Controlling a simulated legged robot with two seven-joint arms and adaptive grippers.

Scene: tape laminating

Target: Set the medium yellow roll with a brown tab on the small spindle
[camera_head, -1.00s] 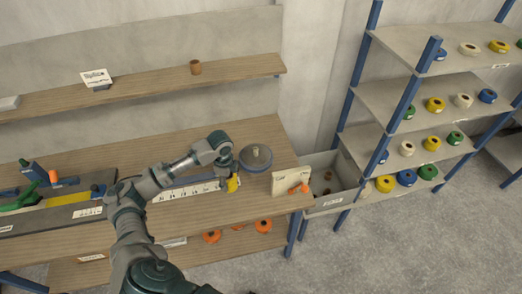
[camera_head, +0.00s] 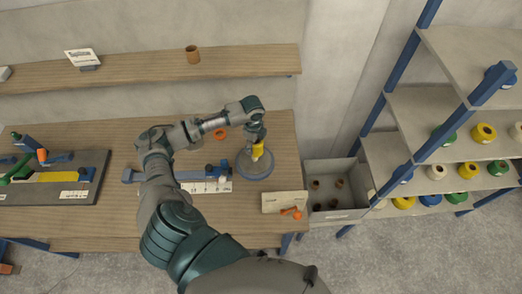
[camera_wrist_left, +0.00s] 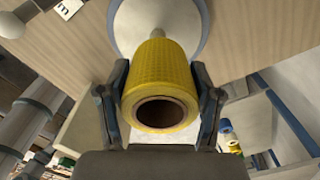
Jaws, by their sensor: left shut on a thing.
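My left gripper (camera_head: 256,143) is shut on a yellow roll (camera_head: 258,151). In the left wrist view the roll (camera_wrist_left: 160,75) sits between the two fingers (camera_wrist_left: 160,105), its brown hollow core facing the camera. I cannot make out a brown tab. The roll is over a round grey stand with a blue rim (camera_head: 243,170) near the table's right end. A pale post shows just behind the roll in the wrist view. I cannot tell whether the roll touches it or is around it. My right gripper is out of view.
A rail with a white scale (camera_head: 205,187) lies left of the stand. A cream sign (camera_head: 280,202) with an orange piece stands in front right. A grey bin (camera_head: 338,213) holds several brown cores. Shelves (camera_head: 430,150) of coloured rolls stand at right. An orange ring (camera_head: 220,133) lies behind the arm.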

